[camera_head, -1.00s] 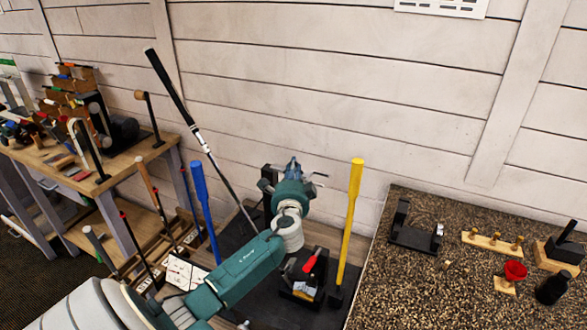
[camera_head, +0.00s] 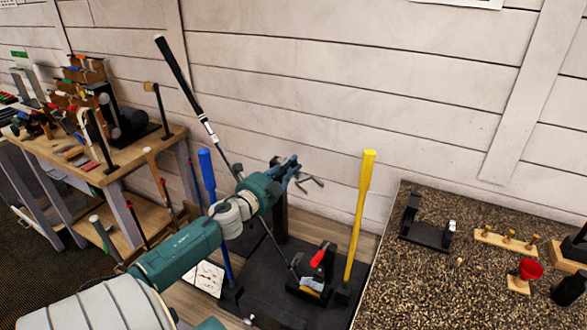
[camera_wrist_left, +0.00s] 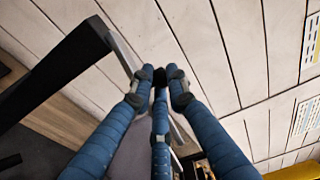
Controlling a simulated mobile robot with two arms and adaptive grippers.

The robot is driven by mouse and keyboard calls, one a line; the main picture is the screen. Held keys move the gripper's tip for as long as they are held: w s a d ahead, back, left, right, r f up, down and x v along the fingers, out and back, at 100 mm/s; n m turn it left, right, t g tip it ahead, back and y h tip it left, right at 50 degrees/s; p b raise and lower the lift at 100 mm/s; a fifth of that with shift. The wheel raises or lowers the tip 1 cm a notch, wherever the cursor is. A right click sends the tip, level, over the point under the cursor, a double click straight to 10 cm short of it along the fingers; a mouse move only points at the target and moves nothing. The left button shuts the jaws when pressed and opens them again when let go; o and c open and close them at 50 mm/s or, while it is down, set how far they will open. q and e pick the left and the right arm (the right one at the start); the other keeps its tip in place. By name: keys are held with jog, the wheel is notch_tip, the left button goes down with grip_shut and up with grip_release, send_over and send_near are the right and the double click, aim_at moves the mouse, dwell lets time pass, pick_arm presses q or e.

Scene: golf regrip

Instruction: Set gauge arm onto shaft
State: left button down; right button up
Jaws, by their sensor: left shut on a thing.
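A golf club with a black grip (camera_head: 178,75) and a thin shaft (camera_head: 275,243) leans in a black base with a red-handled clamp (camera_head: 318,262). My left arm hides part of the shaft. My left gripper (camera_head: 292,168) is beside a black post, to the right of the upper shaft. Its blue fingers are closed together in the left wrist view (camera_wrist_left: 160,80), around a small dark part. A thin grey angled piece (camera_head: 311,183), seemingly the gauge arm, sticks out right of the fingertips. The exact grip is too small to tell. My right gripper is not in view.
A speckled bench (camera_head: 400,290) with small fixtures is at right. A wooden workbench (camera_head: 118,165) with tools is at left. A plank wall stands behind.

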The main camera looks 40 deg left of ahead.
pick_arm(q)
jog(key=shift+r, duration=0.15)
jog(key=c, duration=2)
grip_release()
jog(key=shift+s, duration=0.1)
notch_tip(320, 180, up, 10)
jog(key=shift+c, duration=0.2)
